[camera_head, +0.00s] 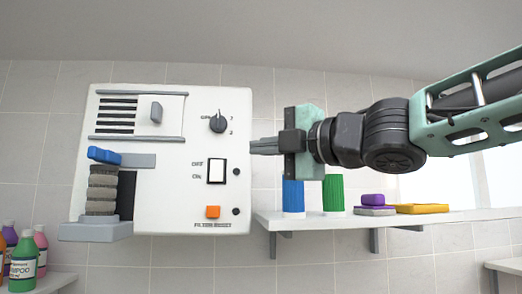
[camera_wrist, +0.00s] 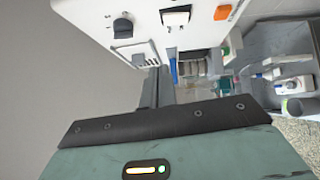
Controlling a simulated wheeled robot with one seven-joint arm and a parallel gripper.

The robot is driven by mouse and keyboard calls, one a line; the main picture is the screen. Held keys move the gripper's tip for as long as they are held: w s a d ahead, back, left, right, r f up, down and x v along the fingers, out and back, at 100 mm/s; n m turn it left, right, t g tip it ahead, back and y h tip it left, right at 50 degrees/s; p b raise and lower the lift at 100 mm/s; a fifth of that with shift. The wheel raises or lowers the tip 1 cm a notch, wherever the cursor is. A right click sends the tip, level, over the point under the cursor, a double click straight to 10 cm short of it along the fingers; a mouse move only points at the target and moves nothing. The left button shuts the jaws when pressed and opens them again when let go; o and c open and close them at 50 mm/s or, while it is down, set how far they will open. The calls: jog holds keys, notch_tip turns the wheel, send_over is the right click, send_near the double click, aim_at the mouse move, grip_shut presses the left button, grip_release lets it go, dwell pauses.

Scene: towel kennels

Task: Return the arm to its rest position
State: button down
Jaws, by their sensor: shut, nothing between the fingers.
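My gripper (camera_head: 262,146) is shut and empty. In the head view it points left, in front of the right edge of a white wall panel (camera_head: 146,212), beside the rocker switch. In the wrist view the shut fingers (camera_wrist: 157,88) point up the picture toward the panel (camera_wrist: 195,30). I cannot tell whether the fingertips touch the panel. My arm reaches in from the right of the head view.
The panel carries a dark knob (camera_head: 218,124), an ON/OFF rocker (camera_head: 216,171), an orange button (camera_head: 213,212) and a blue lever (camera_head: 104,155). Below my gripper, a shelf (camera_head: 340,222) holds a blue can (camera_head: 293,196), a green can (camera_head: 333,193) and sponges. Bottles (camera_head: 24,258) stand lower left.

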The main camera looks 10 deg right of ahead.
notch_tip(320, 180, down, 28)
jog(key=s+m+g+h+b, duration=0.2)
jog(key=m+g+h+b, duration=0.15)
jog(key=m+h, duration=0.6)
jog(key=s+d+f+m+g+h, duration=0.1)
jog(key=s+d+f+m+g, duration=0.2)
jog(key=s+f, duration=0.8)
jog(key=s+d+f+m+g+h+b, duration=0.1)
jog(key=s+d+f+m+g, duration=0.2)
jog(key=s+f+m+g, duration=0.4)
jog(key=s+f, duration=0.3)
jog(key=f, duration=0.2)
jog(key=shift+s+d+h+b, duration=0.2)
jog(key=shift+s+h+b, duration=0.1)
jog(key=shift+s+h, duration=0.05)
